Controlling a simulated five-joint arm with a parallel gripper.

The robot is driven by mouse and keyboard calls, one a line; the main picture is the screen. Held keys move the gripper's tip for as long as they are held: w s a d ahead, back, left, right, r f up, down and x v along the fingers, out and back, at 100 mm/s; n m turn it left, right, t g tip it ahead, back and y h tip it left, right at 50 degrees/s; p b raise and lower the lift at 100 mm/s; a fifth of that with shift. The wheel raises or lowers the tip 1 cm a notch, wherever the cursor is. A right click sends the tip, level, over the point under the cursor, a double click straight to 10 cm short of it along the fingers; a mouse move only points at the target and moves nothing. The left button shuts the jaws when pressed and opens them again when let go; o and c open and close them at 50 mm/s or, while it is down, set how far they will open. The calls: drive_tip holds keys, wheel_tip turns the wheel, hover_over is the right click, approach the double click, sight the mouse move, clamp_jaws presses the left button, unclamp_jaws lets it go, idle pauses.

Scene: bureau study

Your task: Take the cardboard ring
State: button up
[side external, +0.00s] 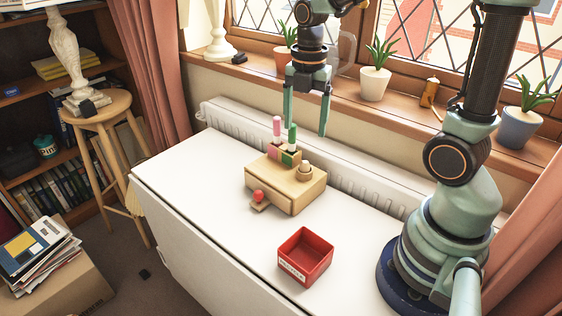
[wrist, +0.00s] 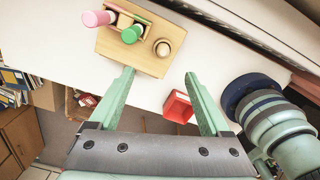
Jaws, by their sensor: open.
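The cardboard ring (side external: 304,175) is a small tan ring on top of the wooden block (side external: 300,197), near its right end. It seems to sit around a paler wooden peg. The ring also shows in the wrist view (wrist: 162,48), right of the green-topped piece. My gripper (side external: 306,127) is open and empty, its fingers pointing down above and behind the block, apart from the ring. In the wrist view the gripper (wrist: 159,73) has its fingers spread wide, with the ring beyond the fingertips.
A pink-topped piece (side external: 277,130) and a green-topped piece (side external: 292,138) stand upright on the block, left of the ring. A small wooden piece with a red ball (side external: 258,196) is at its front. An open red box (side external: 305,256) stands on the white table (side external: 205,190).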

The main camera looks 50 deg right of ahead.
sight(305, 162)
drive_tip(key=shift+d+f+n, duration=0.1)
drive_tip(key=shift+f+n, duration=0.2)
drive_tip(key=shift+f, duration=0.25)
wheel_tip(305, 162, down, 6)
drive_tip(key=shift+r, duration=0.1)
drive_tip(key=shift+s+d+f, duration=0.15)
drive_tip(key=shift+f, duration=2.55)
clamp_jaws()
